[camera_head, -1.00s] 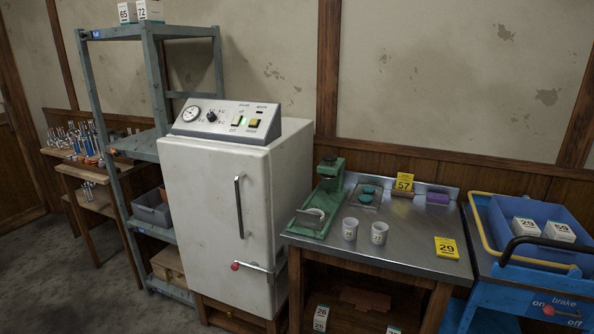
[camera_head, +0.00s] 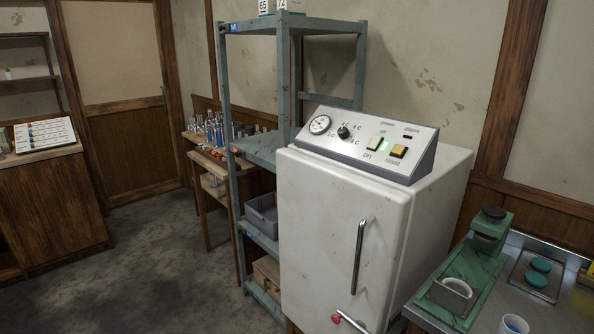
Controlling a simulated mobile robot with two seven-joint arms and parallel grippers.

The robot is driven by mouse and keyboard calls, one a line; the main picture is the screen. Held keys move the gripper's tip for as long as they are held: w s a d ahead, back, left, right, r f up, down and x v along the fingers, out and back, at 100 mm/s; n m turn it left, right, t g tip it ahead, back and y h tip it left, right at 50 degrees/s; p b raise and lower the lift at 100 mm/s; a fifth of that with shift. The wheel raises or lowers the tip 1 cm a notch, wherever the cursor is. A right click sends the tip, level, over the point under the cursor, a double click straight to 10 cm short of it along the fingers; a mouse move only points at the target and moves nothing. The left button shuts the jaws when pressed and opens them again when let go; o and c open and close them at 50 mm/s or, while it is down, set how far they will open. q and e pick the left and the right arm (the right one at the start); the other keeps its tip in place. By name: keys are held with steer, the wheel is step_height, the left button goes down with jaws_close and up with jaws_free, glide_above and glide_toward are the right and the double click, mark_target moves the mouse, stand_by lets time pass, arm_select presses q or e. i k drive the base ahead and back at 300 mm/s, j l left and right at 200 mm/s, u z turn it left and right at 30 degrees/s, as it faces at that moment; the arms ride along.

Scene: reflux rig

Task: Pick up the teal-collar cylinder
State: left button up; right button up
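No cylinder with a teal collar can be made out for certain. Small glass and blue vessels (camera_head: 213,128) stand on a wooden bench at the back, too small to tell their collars. Two boxes with teal bases, one of them marked 65 (camera_head: 264,6), are on top of the grey-blue shelf rack (camera_head: 282,80). Neither of my grippers is in view.
A white cabinet (camera_head: 335,225) with a dial panel (camera_head: 367,143) stands in front. A steel bench (camera_head: 540,290) with a green device (camera_head: 470,275) and teal discs (camera_head: 539,272) is at right. A wooden counter (camera_head: 45,205) is at left. The grey floor (camera_head: 165,260) between is clear.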

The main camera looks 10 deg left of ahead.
mark_target(217, 127)
steer(key=i+j+u, duration=0.1)
steer(key=i+u, duration=0.15)
steer(key=u, duration=0.15)
steer(key=i+u, duration=0.2)
steer(key=u, duration=0.2)
steer(key=i+u, duration=0.25)
steer(key=u, duration=0.15)
steer(key=i+u, duration=0.4)
steer(key=i, duration=0.85)
steer(key=i+z, duration=0.4)
steer(key=i+j+z, duration=0.2)
steer(key=i+z, duration=0.2)
steer(key=i, duration=0.2)
steer(key=i+z, duration=0.4)
steer(key=i+j+z, duration=0.1)
steer(key=z, duration=0.3)
steer(key=i+j+z, duration=0.25)
steer(key=z, duration=0.15)
steer(key=i, duration=0.1)
